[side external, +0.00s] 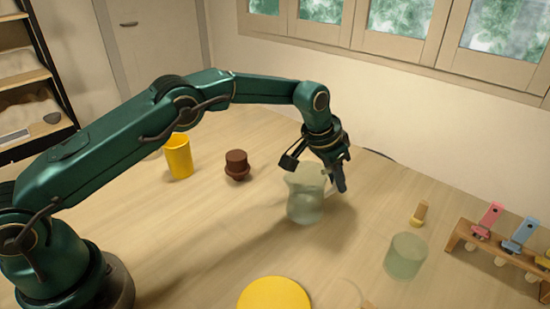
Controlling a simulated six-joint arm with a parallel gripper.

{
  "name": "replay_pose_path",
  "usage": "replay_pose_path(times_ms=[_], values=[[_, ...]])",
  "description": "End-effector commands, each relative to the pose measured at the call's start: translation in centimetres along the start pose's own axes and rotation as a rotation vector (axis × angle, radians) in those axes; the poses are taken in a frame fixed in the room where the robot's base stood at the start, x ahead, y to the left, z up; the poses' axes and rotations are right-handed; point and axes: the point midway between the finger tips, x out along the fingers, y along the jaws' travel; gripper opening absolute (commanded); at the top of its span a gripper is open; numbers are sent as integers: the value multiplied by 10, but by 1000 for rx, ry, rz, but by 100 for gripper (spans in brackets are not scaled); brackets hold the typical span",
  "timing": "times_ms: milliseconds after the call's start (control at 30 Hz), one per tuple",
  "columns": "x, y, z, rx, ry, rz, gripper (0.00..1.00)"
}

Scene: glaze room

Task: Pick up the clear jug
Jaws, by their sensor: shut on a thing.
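The clear jug (305,199) is upright near the middle of the wooden table, a pale see-through vessel. My gripper (336,184) comes down from above at its right side, where the handle is, and is shut on the jug. The fingers partly hide the handle. I cannot tell whether the jug's base touches the table.
A clear greenish cup (405,257) stands to the right, near a small tan-handled item (419,213) and a wooden rack (500,250) with coloured pieces. A yellow cup (178,156) and brown object (237,165) stand behind left. A yellow disc (274,294) is in front.

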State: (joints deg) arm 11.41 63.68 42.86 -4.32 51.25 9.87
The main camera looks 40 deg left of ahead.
Motion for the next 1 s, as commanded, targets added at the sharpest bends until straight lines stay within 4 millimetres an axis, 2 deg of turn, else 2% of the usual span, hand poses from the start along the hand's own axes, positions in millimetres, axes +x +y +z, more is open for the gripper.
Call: replay_pose_path(times_ms=[467, 833, 1000], values=[[-10, 0, -5, 0, 3, 0, 0], [-38, 0, -17, 1, 4, 0, 0], [-47, -10, -13, -2, 0, 0, 0]])
